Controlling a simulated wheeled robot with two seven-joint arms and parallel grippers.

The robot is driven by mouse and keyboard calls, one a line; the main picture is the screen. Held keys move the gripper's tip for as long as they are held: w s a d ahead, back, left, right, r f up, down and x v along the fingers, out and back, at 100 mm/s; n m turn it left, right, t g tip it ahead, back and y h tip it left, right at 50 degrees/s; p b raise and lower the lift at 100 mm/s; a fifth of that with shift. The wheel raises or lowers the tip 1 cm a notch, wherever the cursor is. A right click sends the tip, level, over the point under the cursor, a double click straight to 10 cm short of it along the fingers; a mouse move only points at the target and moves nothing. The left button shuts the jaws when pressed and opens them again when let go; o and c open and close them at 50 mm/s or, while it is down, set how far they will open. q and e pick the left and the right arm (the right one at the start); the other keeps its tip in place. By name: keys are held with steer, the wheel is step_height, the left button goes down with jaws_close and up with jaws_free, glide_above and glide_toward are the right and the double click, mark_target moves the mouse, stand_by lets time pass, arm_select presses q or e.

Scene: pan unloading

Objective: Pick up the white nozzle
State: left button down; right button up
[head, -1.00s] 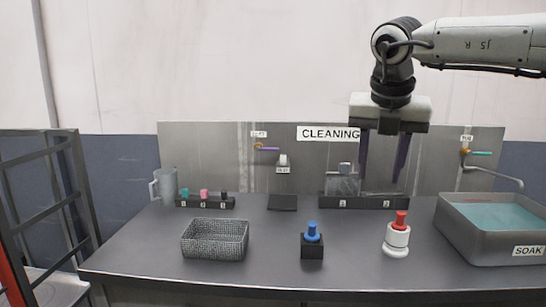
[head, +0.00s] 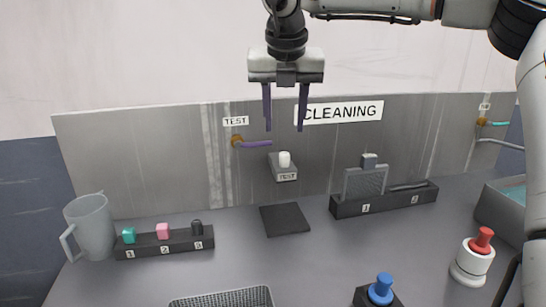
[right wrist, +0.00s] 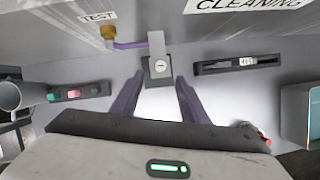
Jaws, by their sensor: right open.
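The fingers do not touch the nozzle. My left gripper is in neither view.
A numbered rack (head: 181,246) and a jug (head: 89,228) stand left; a second rack (head: 385,203) stands right.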

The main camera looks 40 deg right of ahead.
mark_target(284, 153)
steer(key=p+x, duration=0.1)
steer(key=x, duration=0.7)
steer(key=shift+d+f, duration=0.15)
steer(key=shift+f, duration=0.25)
jaws_close()
